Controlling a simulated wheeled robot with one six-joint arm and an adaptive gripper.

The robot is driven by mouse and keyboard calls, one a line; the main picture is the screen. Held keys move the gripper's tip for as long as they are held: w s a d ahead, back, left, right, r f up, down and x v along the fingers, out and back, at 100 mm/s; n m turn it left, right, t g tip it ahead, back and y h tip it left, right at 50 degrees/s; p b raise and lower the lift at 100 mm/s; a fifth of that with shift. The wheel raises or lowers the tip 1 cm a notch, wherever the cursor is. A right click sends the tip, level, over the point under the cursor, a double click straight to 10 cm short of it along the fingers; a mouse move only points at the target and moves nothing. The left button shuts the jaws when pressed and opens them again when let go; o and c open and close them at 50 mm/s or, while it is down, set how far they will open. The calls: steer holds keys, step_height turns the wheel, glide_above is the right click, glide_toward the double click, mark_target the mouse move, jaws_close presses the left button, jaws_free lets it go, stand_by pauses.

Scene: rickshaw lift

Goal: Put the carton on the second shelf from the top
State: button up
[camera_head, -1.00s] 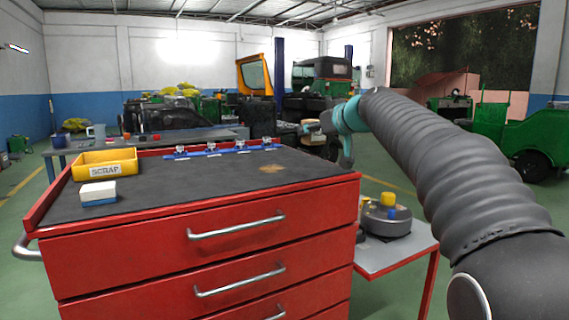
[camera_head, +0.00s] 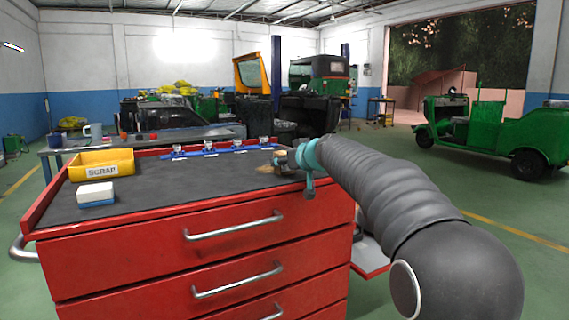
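A small white box with a blue lower part (camera_head: 96,194) sits at the front left of the black top of a red tool cabinet (camera_head: 200,215). It may be the carton, but I cannot tell for sure. My gripper (camera_head: 279,160) is above the right part of the cabinet top, far from this box. A small tan shape shows at my gripper; I cannot tell whether it is held. The fingers are too small and partly hidden to read. No shelf rack is clearly in view.
A yellow SCRAP bin (camera_head: 102,163) stands at the cabinet's back left. A blue rail with several clamps (camera_head: 215,149) lines its back edge. A grey bench (camera_head: 215,134) stands behind. A green rickshaw (camera_head: 500,140) is at right, with open green floor before it.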

steer(key=shift+f, duration=0.15)
steer(key=o, duration=1.2)
steer(key=shift+r, duration=0.2)
steer(key=b+v, duration=0.3)
steer(key=v, duration=0.9)
steer(key=shift+s, duration=0.1)
